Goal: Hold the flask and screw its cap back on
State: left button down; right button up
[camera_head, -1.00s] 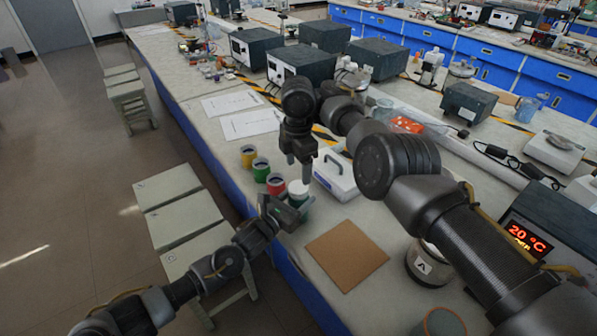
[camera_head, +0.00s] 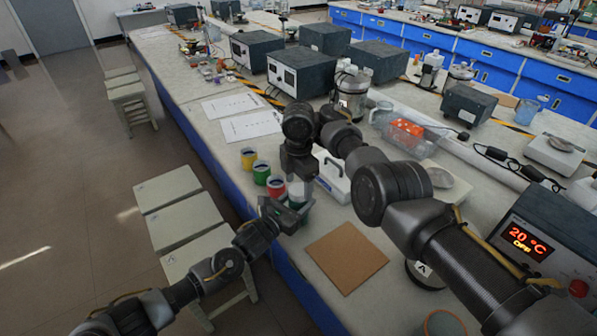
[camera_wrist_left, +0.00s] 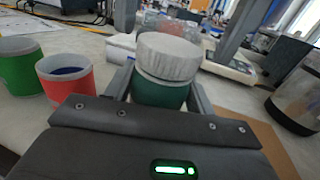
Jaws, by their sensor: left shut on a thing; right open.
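The flask (camera_wrist_left: 160,94) is a green cylinder, upright between the fingers of my left gripper (camera_wrist_left: 160,92). The wide pale grey cap (camera_wrist_left: 167,56) sits on top of the flask; I cannot tell how tightly it is screwed. In the head view my left gripper (camera_head: 287,214) is shut on the flask at the bench's near edge. My right gripper (camera_head: 299,188) is open and points down over the cap, hiding most of it there. In the left wrist view its two fingers show left and right of the cap, apart from each other.
Red (camera_head: 276,186), yellow (camera_head: 261,171) and green (camera_head: 248,158) cups stand left of the flask. A white box with a handle (camera_head: 333,180) stands close behind it. A brown board (camera_head: 346,256) lies bare at right. A heater with a display (camera_head: 535,250) stands far right.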

jog(key=shift+f, duration=0.8)
jog(key=c, duration=1)
jog(key=m, duration=0.5)
jog(key=o, duration=1.1)
jog(key=shift+o, duration=0.2)
